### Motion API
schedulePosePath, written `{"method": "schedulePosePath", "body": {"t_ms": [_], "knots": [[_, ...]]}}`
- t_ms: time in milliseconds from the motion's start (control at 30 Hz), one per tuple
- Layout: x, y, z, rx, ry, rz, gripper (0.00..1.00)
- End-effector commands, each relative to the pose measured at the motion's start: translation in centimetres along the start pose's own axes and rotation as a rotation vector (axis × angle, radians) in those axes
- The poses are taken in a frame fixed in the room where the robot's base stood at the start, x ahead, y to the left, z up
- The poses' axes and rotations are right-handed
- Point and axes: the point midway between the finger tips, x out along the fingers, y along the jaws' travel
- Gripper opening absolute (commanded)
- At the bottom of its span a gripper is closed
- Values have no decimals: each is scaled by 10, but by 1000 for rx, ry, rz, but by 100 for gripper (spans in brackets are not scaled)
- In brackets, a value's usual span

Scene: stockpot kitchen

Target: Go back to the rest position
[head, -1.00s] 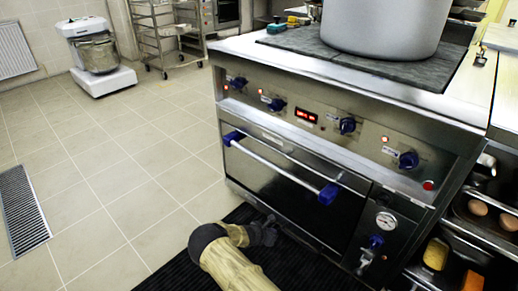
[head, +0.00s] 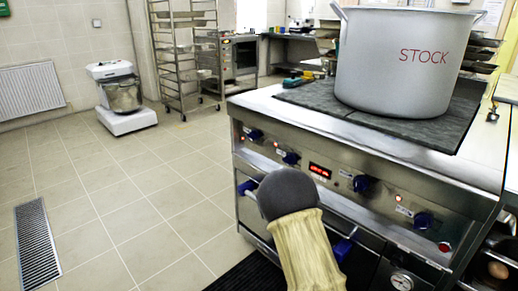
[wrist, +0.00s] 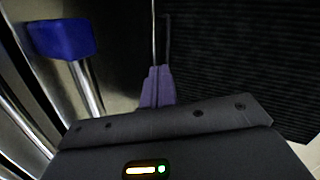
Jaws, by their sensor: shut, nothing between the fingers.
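My gripper shows in the wrist view (wrist: 156,87) with its narrow purple-grey fingers together and nothing between them. It points down along the oven front, above the dark ribbed floor mat (wrist: 240,60). A blue handle bracket (wrist: 60,38) and its metal bar lie left of the fingers, apart from them in the picture. In the head view my sleeved arm and its dark round joint stand in front of the oven door and hide part of its handle. The fingers are hidden there.
The stove (head: 350,190) carries a large pot marked STOCK (head: 390,75) on its dark top. A mixer (head: 122,95) and a wheeled rack (head: 180,60) stand at the back left. Tiled floor (head: 120,190) is clear left of the stove, with a drain grate (head: 37,245).

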Motion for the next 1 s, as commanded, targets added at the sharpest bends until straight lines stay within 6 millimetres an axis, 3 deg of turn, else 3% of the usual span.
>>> {"method": "schedulePosePath", "body": {"t_ms": [100,600,1000], "knots": [[-41,-2,23,164,39,-53,0],[-184,-47,109,742,166,-245,0],[-241,-87,150,994,209,-315,0]]}}
